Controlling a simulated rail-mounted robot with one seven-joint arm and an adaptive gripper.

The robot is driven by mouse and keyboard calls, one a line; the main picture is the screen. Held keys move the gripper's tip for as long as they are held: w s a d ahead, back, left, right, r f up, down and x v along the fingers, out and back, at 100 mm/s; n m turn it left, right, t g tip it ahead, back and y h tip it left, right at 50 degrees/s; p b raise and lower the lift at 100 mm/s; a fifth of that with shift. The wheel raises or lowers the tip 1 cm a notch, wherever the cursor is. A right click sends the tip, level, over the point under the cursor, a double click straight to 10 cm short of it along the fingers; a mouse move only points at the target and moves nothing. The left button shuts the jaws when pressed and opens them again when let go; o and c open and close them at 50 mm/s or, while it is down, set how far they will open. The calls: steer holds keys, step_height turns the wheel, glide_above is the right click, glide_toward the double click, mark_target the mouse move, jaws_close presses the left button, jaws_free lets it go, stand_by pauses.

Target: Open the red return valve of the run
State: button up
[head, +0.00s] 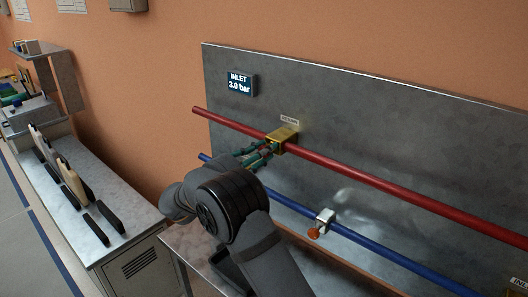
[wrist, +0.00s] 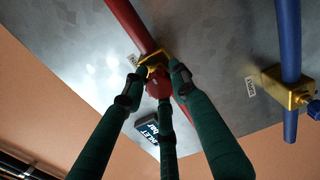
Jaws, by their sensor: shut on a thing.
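The red return valve has a brass body (head: 283,139) on the red pipe (head: 370,176), which runs across the grey panel. In the wrist view its brass body (wrist: 152,62) sits behind a red knob (wrist: 158,86). My gripper (head: 262,154) has green fingers and reaches the front of this valve. In the wrist view my gripper (wrist: 157,88) is shut on the red knob, with fingers on both sides and one below. The fingers hide part of the knob, and its turn position cannot be told.
A display (head: 240,83) reads INLET 3.0 bar. Below runs a blue pipe (head: 380,248) with a small fitting with an orange knob (head: 315,233). The wrist view shows a brass valve (wrist: 287,90) with a blue knob on the blue pipe. A bench (head: 110,190) with dark tools stands left.

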steer(key=shift+a+n, duration=0.1)
steer(key=shift+n, duration=0.2)
steer(key=o, duration=1.1)
steer(key=shift+c, duration=0.2)
steer(key=shift+o, duration=0.5)
steer(key=v, duration=1.2)
steer(key=x, duration=1.2)
